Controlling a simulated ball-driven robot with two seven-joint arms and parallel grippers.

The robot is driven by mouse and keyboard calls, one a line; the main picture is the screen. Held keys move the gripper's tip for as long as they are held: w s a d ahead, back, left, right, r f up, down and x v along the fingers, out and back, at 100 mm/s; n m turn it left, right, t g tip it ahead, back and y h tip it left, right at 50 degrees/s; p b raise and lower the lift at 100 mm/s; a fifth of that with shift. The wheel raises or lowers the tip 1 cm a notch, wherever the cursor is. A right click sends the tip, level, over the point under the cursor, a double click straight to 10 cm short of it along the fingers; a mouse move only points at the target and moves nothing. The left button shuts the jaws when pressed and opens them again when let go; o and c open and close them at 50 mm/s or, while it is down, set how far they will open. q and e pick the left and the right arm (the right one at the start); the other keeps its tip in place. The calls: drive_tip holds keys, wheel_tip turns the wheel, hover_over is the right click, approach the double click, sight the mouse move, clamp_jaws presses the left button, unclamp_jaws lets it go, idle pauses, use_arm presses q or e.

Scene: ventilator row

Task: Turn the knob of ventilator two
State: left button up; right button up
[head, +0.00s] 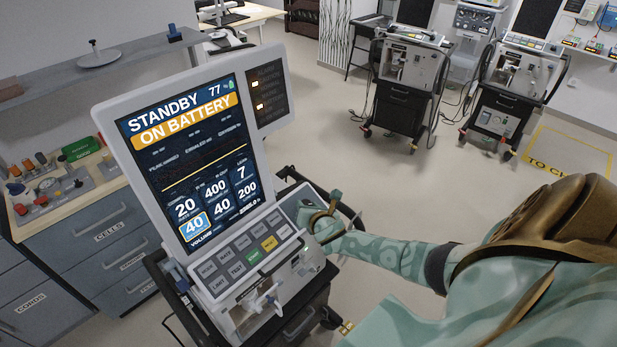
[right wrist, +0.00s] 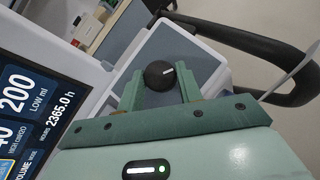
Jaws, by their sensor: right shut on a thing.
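The ventilator (head: 272,215) in front of me has a tilted screen (head: 185,155) reading "STANDBY 77 %" and "ON BATTERY", with one value of 40 highlighted. The screen's edge also shows in the right wrist view (right wrist: 30,100). The black round knob (right wrist: 158,74) with a white pointer line sits on the grey panel at the screen's right side. My right gripper (head: 318,213) is shut on the knob, one green finger on each side of it. In the head view my fingers mostly cover the knob. My left gripper is not in view.
A dark rail (right wrist: 265,55) curves around the ventilator's side close to my right gripper. A key row (head: 250,250) lies below the screen. A cabinet with drawers (head: 95,245) stands at left. Other ventilators (head: 405,75) stand at the back. The floor between is clear.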

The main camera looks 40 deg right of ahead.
idle(0.3)
drive_tip(key=o, duration=1)
drive_tip(key=p+v, duration=0.3)
drive_tip(key=v, duration=1.3)
drive_tip(key=shift+s+a, duration=0.1)
drive_tip(key=shift+s, duration=0.05)
